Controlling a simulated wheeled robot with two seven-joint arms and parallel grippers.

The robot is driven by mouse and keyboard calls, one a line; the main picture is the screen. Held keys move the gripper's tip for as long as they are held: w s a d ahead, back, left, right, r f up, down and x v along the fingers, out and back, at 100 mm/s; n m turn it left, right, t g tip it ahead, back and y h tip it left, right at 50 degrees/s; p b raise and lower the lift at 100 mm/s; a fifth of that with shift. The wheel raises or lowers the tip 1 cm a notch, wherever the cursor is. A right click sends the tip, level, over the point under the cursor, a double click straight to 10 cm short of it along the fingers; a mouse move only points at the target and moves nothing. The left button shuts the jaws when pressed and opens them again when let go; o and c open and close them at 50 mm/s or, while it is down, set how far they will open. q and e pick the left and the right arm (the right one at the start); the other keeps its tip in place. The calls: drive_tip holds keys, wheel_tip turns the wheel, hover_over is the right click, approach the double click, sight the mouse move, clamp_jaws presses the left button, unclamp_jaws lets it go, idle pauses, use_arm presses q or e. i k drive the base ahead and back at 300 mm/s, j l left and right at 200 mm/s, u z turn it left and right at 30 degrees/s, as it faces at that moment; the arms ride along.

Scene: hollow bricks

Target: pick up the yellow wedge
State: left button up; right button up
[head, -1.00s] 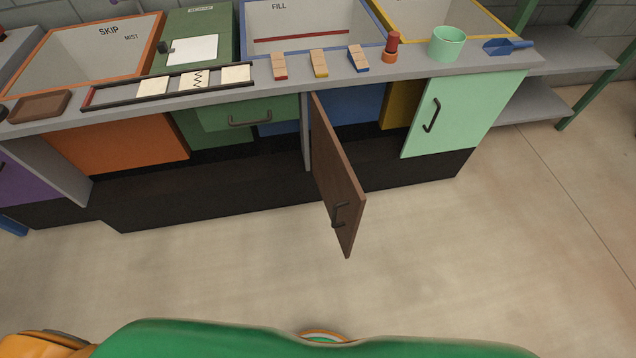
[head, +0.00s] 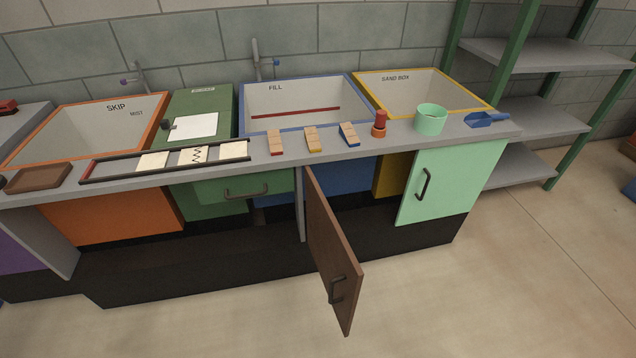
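The yellow wedge (head: 313,138) is a small wooden block with a yellow lower edge. It lies on the grey counter in front of the FILL basin. A similar wedge with a red edge (head: 276,142) lies to its left, and one with a blue edge (head: 349,134) to its right. The three are apart from each other. Neither of my grippers is in view.
A brown cabinet door (head: 332,255) stands open, jutting out below the wedges. The red and orange stamp-like object (head: 380,125), mint cup (head: 431,120) and blue scoop (head: 487,120) stand to the right. A framed card rack (head: 165,162) lies left. The floor in front is clear.

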sight(311, 137)
drive_tip(key=i+l+u, duration=0.15)
drive_tip(key=u, duration=0.6)
drive_tip(key=i+l+u, duration=0.1)
drive_tip(key=l+u, duration=0.6)
drive_tip(key=l, duration=0.2)
drive_tip(key=l+u, duration=0.35)
drive_tip(key=l, duration=0.15)
drive_tip(key=l+z, duration=0.15)
drive_tip(key=l, duration=0.25)
drive_tip(key=i+l+z, duration=0.15)
drive_tip(key=l, duration=0.25)
drive_tip(key=i+l+z, duration=0.2)
drive_tip(key=l, duration=0.2)
drive_tip(key=l+z, duration=0.15)
drive_tip(key=l, duration=0.2)
